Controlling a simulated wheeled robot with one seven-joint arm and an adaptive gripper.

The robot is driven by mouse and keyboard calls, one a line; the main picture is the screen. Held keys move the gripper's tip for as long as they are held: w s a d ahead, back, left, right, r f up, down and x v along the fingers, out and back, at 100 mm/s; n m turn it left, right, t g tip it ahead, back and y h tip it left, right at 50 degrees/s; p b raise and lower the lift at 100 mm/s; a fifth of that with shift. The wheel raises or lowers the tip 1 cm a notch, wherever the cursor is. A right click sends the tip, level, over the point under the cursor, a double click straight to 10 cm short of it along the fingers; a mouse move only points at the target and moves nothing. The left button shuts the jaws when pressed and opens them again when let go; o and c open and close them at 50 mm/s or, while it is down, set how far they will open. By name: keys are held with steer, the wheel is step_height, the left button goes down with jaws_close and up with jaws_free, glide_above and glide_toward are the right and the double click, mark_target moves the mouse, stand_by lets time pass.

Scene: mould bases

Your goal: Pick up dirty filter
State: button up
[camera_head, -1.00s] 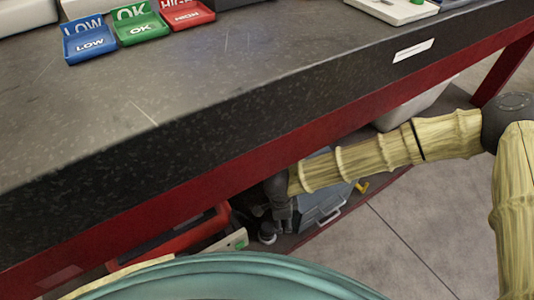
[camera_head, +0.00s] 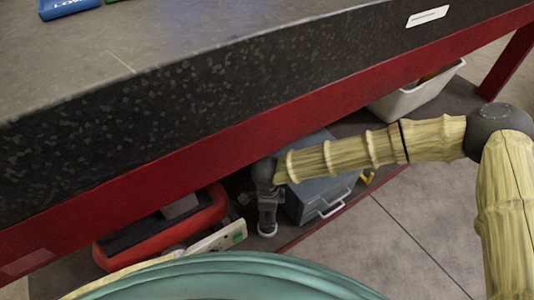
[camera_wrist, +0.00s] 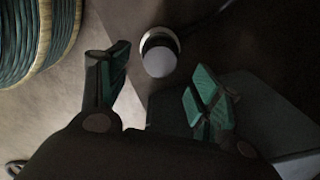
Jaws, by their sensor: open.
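In the wrist view a small round object with a pale grey top and a white rim (camera_wrist: 158,58) stands just beyond my fingertips, roughly between them. It looks like the filter, but I cannot make out any dirt in the dim light. In the head view a small pale-rimmed round thing (camera_head: 268,231) shows at the lower end of my gripper (camera_head: 267,212), under the bench, and is partly hidden by it. In the wrist view my gripper (camera_wrist: 159,68) is open, its two green-padded fingers spread wide with nothing between them. I cannot tell the exact gap to the object.
On the lower shelf, a blue-grey toolbox (camera_head: 318,190) stands close right of my gripper. A red case (camera_head: 200,215) and a white strip (camera_head: 220,238) lie left. A grey bin (camera_head: 415,98) is farther right.

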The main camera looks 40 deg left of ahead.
mark_target(268, 219)
steer(key=shift+f+b, duration=1.1)
steer(key=shift+f, duration=1.7)
steer(key=c, duration=1.1)
